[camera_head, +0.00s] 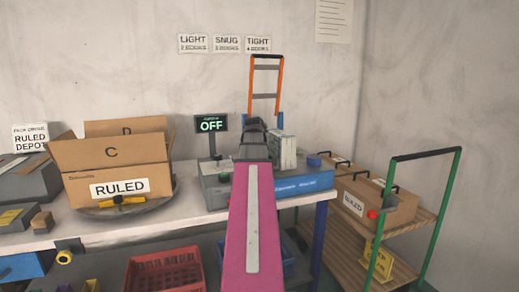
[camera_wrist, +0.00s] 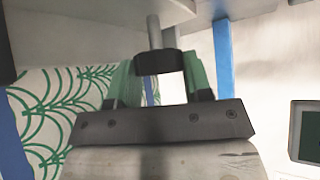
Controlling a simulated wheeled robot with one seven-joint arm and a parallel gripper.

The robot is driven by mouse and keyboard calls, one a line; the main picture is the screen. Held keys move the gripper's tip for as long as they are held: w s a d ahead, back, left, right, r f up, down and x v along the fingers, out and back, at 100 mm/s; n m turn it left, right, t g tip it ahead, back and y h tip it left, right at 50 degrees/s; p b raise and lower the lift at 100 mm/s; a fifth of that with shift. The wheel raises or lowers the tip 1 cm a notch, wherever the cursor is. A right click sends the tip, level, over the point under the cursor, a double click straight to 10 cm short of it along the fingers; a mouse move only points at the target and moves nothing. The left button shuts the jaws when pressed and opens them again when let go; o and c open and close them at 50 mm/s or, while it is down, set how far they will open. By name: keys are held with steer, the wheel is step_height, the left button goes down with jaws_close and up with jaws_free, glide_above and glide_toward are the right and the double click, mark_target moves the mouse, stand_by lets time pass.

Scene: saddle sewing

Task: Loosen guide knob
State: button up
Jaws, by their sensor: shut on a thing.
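A dark knob (camera_wrist: 153,64) on a grey metal shaft (camera_wrist: 153,30) shows in the wrist view, top centre. My gripper (camera_wrist: 160,70) has its green fingers on either side of this knob and is shut on it. Whether the knob has turned cannot be told. In the head view my gripper (camera_head: 253,132) is dark and small at the far end of my pink arm, beside a grey and blue machine (camera_head: 300,184) on the table. My arm hides part of that machine, and I cannot make out the knob in that view.
A small display (camera_head: 210,124) reads OFF. An open carton (camera_head: 118,160) marked RULED stands left on a round plate. A red crate (camera_head: 165,272) is below the table edge. A green-handled cart (camera_head: 400,225) with boxes stands right. An orange frame (camera_head: 266,85) rises behind my gripper.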

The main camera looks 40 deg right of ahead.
steer(key=o, duration=0.9)
